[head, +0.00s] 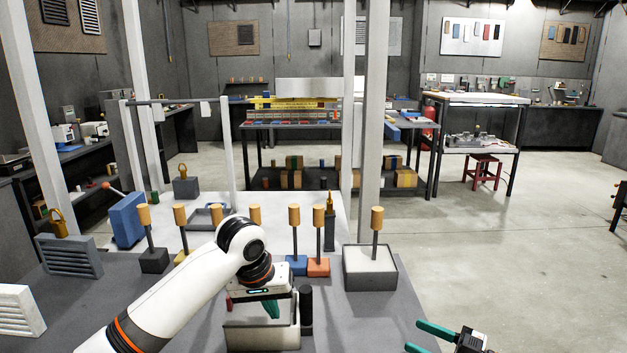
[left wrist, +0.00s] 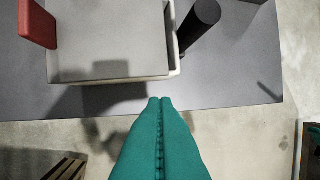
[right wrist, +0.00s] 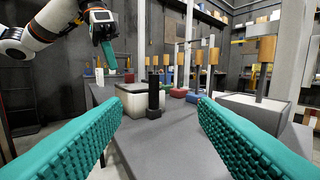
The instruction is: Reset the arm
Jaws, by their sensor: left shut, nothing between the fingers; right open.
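My right gripper (head: 428,337) is at the bottom right of the head view, off the table's side. In the right wrist view the fingers of the right gripper (right wrist: 160,125) are wide apart and empty, facing the table.
A black cylinder (head: 306,308) stands beside the box. Behind are several wooden-handled posts on coloured bases, including a blue base (head: 297,265) and an orange base (head: 318,267). A light-topped grey block (head: 370,279) stands at the table's right. Open floor (head: 530,250) lies right of the table.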

